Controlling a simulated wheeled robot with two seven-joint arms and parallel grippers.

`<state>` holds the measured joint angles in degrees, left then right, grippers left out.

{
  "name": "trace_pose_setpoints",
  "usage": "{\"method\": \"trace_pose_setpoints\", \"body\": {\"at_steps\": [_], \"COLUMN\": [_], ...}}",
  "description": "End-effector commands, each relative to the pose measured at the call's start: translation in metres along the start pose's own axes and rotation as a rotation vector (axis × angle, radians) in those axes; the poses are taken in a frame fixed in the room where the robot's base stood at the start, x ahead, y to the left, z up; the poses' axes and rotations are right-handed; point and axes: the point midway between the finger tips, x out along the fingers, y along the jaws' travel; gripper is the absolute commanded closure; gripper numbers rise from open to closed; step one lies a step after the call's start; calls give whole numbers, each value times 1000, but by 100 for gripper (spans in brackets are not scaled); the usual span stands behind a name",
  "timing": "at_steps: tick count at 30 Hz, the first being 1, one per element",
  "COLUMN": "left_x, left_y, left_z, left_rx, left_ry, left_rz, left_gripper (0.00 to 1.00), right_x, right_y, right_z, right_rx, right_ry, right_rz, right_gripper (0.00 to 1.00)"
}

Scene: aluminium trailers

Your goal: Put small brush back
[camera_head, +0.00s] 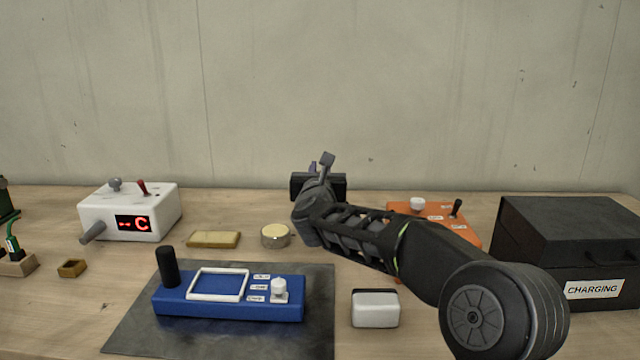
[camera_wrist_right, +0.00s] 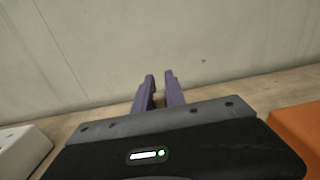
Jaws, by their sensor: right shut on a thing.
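My right gripper (camera_head: 312,168) reaches over the back of the bench, in front of the wall, with my right arm coming in from the right. In the right wrist view its two purple fingers (camera_wrist_right: 160,82) point ahead, close together with a narrow gap. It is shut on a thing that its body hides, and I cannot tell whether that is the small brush. I cannot pick out a small brush anywhere else. My left gripper is not in view.
A white box (camera_head: 130,211) with a red display stands left. A blue device (camera_head: 228,305) lies on a grey mat (camera_head: 130,335). A yellow block (camera_head: 214,239), a round tin (camera_head: 275,236) and a white-and-black block (camera_head: 375,310) lie around. An orange box (camera_head: 470,235) and black charging box (camera_head: 560,235) stand right.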

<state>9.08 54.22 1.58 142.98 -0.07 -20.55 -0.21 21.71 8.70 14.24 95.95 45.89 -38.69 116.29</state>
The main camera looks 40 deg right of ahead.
Motion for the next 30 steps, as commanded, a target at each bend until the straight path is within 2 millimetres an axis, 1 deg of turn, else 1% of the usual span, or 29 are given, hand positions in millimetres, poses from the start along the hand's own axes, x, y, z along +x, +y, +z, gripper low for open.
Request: {"method": "trace_pose_setpoints", "body": {"at_steps": [1,3,6,14,20,21,28,30], "left_x": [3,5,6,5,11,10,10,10], "left_y": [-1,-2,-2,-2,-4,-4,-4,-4], "left_z": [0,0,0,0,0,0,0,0], "left_rx": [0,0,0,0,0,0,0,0], "left_ry": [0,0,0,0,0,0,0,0], "left_rz": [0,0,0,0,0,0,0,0], "left_gripper": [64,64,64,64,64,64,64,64], "right_x": [0,0,0,0,0,0,0,0], "right_y": [0,0,0,0,0,0,0,0], "right_z": [-10,-21,-30,-31,-35,-34,-34,-34], "right_rx": [-3,-3,-1,-1,0,0,-1,-1], "right_ry": [4,4,2,0,0,0,1,1], "right_rz": [1,0,0,1,1,1,1,0], "right_gripper": [100,100,100,100,100,82,63,63]}}
